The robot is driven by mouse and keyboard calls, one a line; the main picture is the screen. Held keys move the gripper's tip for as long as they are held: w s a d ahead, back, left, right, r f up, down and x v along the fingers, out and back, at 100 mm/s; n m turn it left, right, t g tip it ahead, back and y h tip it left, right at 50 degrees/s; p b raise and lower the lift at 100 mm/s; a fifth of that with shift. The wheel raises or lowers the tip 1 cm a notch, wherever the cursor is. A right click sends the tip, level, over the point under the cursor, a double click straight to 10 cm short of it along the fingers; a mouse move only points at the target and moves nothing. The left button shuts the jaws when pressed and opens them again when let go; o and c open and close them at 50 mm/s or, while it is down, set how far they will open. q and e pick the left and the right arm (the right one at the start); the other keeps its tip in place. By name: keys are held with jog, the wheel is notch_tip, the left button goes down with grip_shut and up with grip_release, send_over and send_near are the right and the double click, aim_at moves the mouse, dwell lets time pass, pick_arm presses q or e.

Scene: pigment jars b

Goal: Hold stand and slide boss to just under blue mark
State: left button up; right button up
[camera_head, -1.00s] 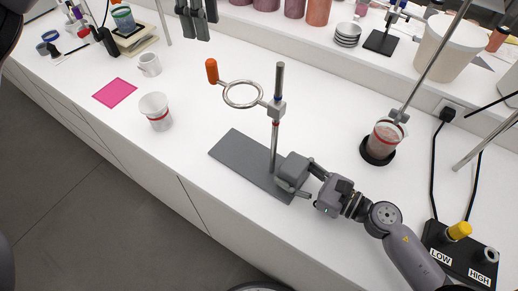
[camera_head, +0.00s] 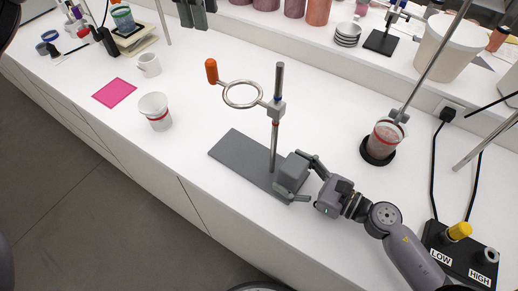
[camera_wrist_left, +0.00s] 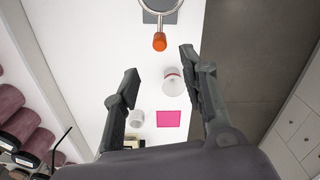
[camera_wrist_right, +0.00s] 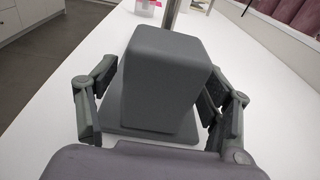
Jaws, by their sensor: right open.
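The stand has a flat grey base plate (camera_head: 238,160), an upright steel rod (camera_head: 274,150) and a grey block (camera_head: 292,172) on the plate. The boss (camera_head: 276,109) sits high on the rod and carries a steel ring (camera_head: 242,95) and an orange handle (camera_head: 211,71). A blue mark (camera_head: 278,97) is just above the boss; a red mark (camera_head: 275,122) is below it. My right gripper (camera_wrist_right: 160,112) is open, its fingers on either side of the block, with gaps visible.
A white cup (camera_head: 154,108), a mug (camera_head: 149,64) and a pink sheet (camera_head: 114,93) lie left of the stand. A beaker of reddish contents (camera_head: 384,140) stands to the right. A LOW/HIGH box (camera_head: 462,256) is at lower right. The bench between cup and stand is clear.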

jog(key=v, duration=1.2)
dwell(0.3)
